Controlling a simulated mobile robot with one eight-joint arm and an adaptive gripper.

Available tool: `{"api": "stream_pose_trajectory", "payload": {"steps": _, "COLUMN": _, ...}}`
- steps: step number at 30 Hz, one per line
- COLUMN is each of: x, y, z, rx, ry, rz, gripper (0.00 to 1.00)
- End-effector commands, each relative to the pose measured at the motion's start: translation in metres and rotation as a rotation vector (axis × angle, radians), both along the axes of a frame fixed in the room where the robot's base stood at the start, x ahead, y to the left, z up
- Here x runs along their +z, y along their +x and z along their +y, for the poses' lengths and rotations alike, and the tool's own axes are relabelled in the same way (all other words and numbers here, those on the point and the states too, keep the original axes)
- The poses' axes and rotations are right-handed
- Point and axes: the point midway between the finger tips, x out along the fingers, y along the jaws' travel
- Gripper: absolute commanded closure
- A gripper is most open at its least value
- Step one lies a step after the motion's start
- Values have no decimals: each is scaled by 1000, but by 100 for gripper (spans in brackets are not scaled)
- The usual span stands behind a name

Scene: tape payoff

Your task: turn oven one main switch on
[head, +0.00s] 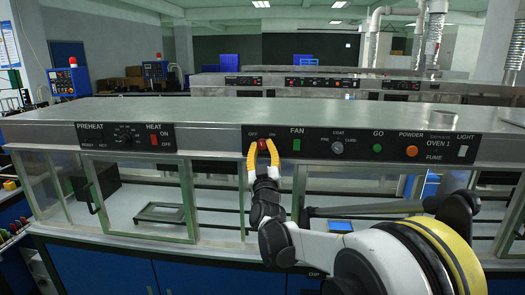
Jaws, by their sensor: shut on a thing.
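The long grey oven one (459,154) stands in front of me, with a black control panel (320,133) along its front. The red main switch (262,144) sits at the panel's left end, below the small OFF and ON labels. My gripper (262,148) reaches up to it from below, with its two yellow fingers on either side of the red knob, shut on it. The fingers cover part of the knob. I cannot tell which way it points.
Right of the switch are a green FAN button (297,145), a dial (337,147), a green GO button (377,147) and an orange POWDER button (412,151). A PREHEAT and HEAT panel (125,136) is on the left. Glass doors (140,200) lie below.

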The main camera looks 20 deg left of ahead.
Motion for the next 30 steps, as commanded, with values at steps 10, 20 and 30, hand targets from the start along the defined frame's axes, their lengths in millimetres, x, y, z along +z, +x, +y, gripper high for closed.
{"api": "stream_pose_trajectory", "payload": {"steps": 10, "x": 0, "y": -1, "z": 2, "rx": 1, "ry": 321, "rz": 76, "gripper": 100}}
{"api": "stream_pose_trajectory", "payload": {"steps": 20, "x": 2, "y": 0, "z": 2, "rx": 0, "ry": 621, "rz": 148, "gripper": 100}}
{"api": "stream_pose_trajectory", "payload": {"steps": 30, "x": 2, "y": 0, "z": 2, "rx": 0, "ry": 869, "rz": 207, "gripper": 100}}
